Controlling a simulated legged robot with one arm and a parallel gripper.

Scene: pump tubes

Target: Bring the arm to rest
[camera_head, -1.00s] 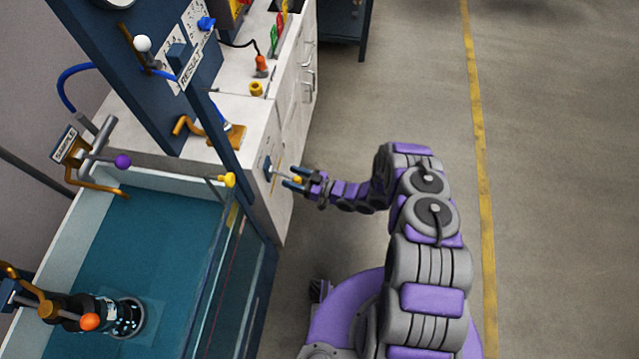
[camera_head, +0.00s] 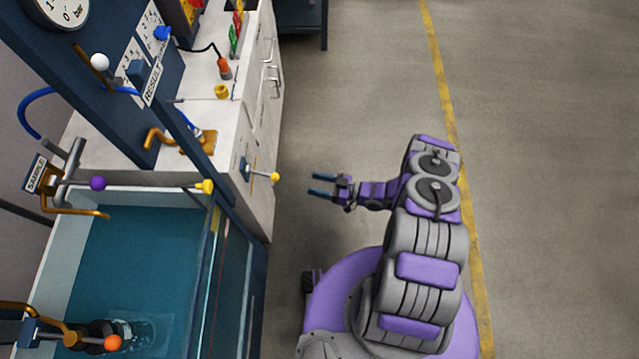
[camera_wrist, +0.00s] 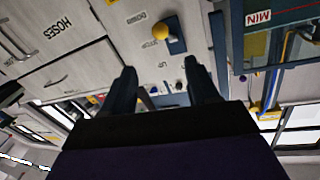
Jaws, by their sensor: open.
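My gripper (camera_head: 321,185) is open and empty in the head view, out over the floor to the right of the white cabinet. Its two dark fingers point left, toward a yellow-knobbed lever (camera_head: 275,177) on the cabinet side, with a clear gap between them. In the wrist view my gripper (camera_wrist: 160,82) shows both fingers spread with nothing between them. The yellow knob (camera_wrist: 176,45) is beyond the fingertips there, on a blue plate. My arm is bent, with its purple and grey links above my base.
The white cabinet (camera_head: 257,130) and the teal-floored tank (camera_head: 135,255) stand to the left. Yellow, purple and orange knobs stick out around the tank. A blue frame post (camera_head: 205,150) rises beside it. The grey floor (camera_head: 540,150) to the right is clear, with a yellow line.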

